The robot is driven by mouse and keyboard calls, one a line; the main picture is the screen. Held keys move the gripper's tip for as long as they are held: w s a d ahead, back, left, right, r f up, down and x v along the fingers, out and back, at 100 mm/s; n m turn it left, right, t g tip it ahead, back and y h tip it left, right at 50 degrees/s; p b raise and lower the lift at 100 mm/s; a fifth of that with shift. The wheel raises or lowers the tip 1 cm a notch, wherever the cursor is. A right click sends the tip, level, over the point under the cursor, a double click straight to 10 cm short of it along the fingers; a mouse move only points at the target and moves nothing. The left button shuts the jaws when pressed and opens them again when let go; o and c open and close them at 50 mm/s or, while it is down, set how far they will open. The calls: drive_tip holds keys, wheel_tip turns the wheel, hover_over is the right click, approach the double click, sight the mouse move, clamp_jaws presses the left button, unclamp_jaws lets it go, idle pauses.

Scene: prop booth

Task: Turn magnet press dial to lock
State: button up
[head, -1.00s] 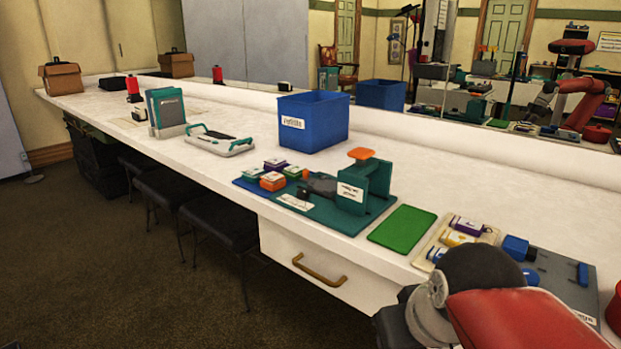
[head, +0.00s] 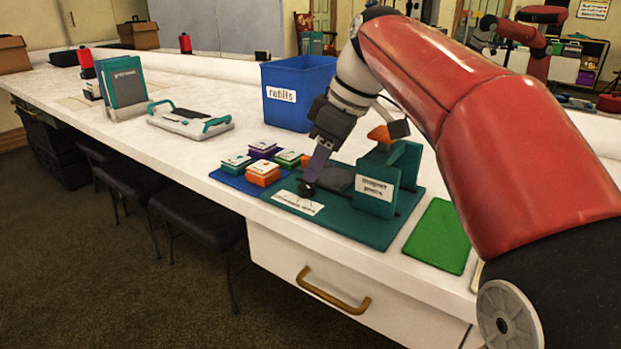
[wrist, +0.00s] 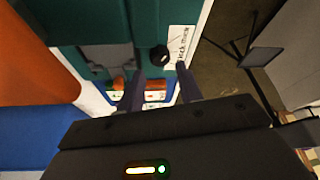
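The magnet press (head: 404,165) stands on the counter, a teal frame with a white label and an orange handle (head: 380,135) on top. Its small black dial (head: 307,189) sits on the teal base, beside a white label plate. In the wrist view the dial (wrist: 158,55) shows just past the fingertips, roughly centred between them, with the label (wrist: 181,42) to its right. My gripper (head: 310,180) is over the dial, tilted; its fingers (wrist: 161,72) are apart with nothing held. I cannot tell whether they touch the dial. The dial's pointing direction is too small to read.
Several coloured blocks (head: 263,172) sit on a blue mat left of the press. A blue bin (head: 298,92) stands behind. A green mat (head: 440,236) lies to the right. A teal-handled tray (head: 190,121) is further left. A drawer handle (head: 332,290) projects from the counter front.

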sight(306, 186)
drive_tip(key=shift+x, duration=2.1)
drive_tip(key=c, duration=0.7)
drive_tip(key=m+t, duration=0.1)
drive_tip(key=m, duration=0.2)
drive_tip(key=m+t+h, duration=0.1)
drive_tip(key=m, duration=0.2)
drive_tip(key=shift+s+a+r+m+h, duration=0.1)
drive_tip(key=shift+s+a+m+h, duration=0.1)
drive_tip(key=shift+m+h, duration=0.1)
drive_tip(key=m+h+p, duration=0.1)
drive_tip(key=m, duration=0.1)
drive_tip(key=m+h, duration=0.1)
drive_tip(key=m, duration=0.2)
drive_tip(key=shift+a+t+p, duration=0.15)
drive_tip(key=shift+t+p, duration=0.25)
